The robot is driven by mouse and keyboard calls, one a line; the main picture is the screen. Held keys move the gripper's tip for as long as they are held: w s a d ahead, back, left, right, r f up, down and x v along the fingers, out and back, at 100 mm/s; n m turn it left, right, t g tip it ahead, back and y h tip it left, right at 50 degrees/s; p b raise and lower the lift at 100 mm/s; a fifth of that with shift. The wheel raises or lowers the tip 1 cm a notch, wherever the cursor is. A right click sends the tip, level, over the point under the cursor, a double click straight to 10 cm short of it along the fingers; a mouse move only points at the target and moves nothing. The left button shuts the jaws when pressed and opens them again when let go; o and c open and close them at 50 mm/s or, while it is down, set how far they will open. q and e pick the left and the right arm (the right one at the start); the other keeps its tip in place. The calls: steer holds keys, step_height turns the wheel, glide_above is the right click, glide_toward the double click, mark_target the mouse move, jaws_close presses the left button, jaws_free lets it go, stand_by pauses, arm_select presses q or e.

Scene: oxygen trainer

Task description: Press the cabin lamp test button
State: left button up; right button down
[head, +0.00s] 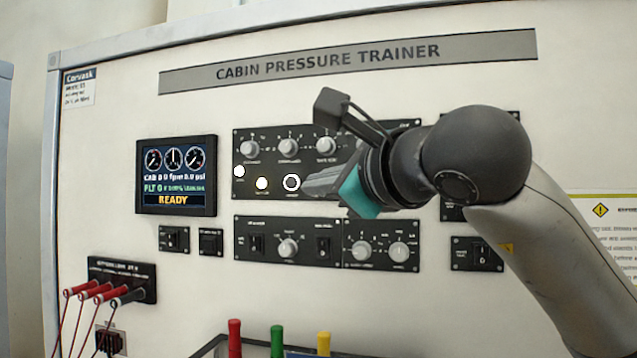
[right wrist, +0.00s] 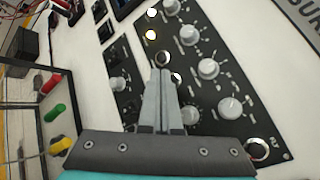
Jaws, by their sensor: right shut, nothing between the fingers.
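The upper black control panel (head: 240,140) holds a row of grey knobs with round lamps and buttons below. My left gripper is out of view.
A display reading READY (head: 176,175) is left of the panel. Lower panels with knobs and switches (head: 287,240) are just below. Red and black leads (head: 95,292) plug in at lower left. Red, green and yellow handles (head: 277,340) stand at the bottom.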

steer(key=shift+w+d, duration=0.1)
steer(key=shift+w, duration=0.3)
steer(key=shift+w+d, duration=0.25)
steer(key=shift+w, duration=0.25)
stand_by(1.1)
steer(key=shift+s+b, duration=0.15)
steer(key=shift+b, duration=0.25)
steer(key=shift+s+a+b, duration=0.3)
steer(key=shift+s+b, duration=0.15)
steer(key=shift+s, duration=0.2)
